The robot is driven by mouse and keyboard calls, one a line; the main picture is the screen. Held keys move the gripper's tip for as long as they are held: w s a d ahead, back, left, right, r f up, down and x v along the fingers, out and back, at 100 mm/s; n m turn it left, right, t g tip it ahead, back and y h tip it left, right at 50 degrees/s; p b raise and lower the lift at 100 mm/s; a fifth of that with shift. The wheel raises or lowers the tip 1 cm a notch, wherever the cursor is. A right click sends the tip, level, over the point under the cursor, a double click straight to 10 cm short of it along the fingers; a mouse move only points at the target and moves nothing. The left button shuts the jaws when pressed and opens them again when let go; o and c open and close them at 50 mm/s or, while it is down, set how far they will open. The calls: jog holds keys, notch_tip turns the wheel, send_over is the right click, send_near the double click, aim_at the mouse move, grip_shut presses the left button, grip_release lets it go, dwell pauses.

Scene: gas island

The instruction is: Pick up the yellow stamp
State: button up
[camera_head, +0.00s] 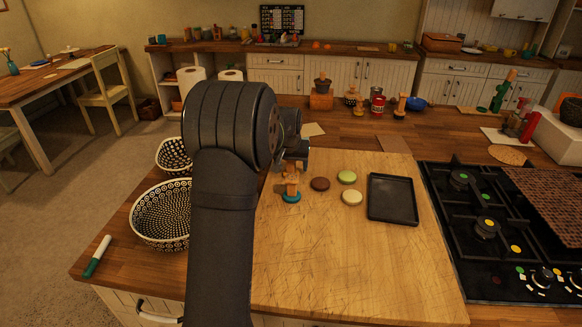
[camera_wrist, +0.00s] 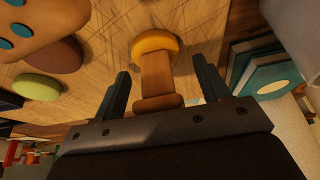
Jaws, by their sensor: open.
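The yellow stamp has a round yellow base (camera_wrist: 155,42) and a brown wooden handle (camera_wrist: 157,75) in the wrist view. My gripper (camera_wrist: 160,66) is open, with one dark finger on each side of the handle. A gap shows between each finger and the handle. In the head view my arm covers much of the area around my gripper, and I cannot make out the yellow stamp there. A wooden piece with a blue base (camera_head: 292,197) stands on the board just below my wrist.
A light wooden board (camera_head: 350,265) bears a brown disc (camera_head: 320,184), a green disc (camera_head: 347,177), a cream disc (camera_head: 352,198) and a black tray (camera_head: 392,199). Patterned baskets (camera_head: 160,215) stand left of my arm. A gas hob (camera_head: 490,225) lies right. The board's front is clear.

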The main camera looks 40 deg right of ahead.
jog(key=c, duration=1.1)
jog(key=shift+c, duration=0.2)
jog(key=shift+r, duration=0.6)
jog(key=r, duration=0.2)
jog(key=s+r, duration=0.1)
jog(key=shift+d+r, duration=0.2)
jog(key=shift+r, duration=0.15)
jog(key=s+d+r, duration=0.2)
jog(key=s+r, duration=0.4)
jog(key=s, duration=0.4)
jog(key=shift+s+d, duration=0.15)
jog(key=shift+s, duration=0.05)
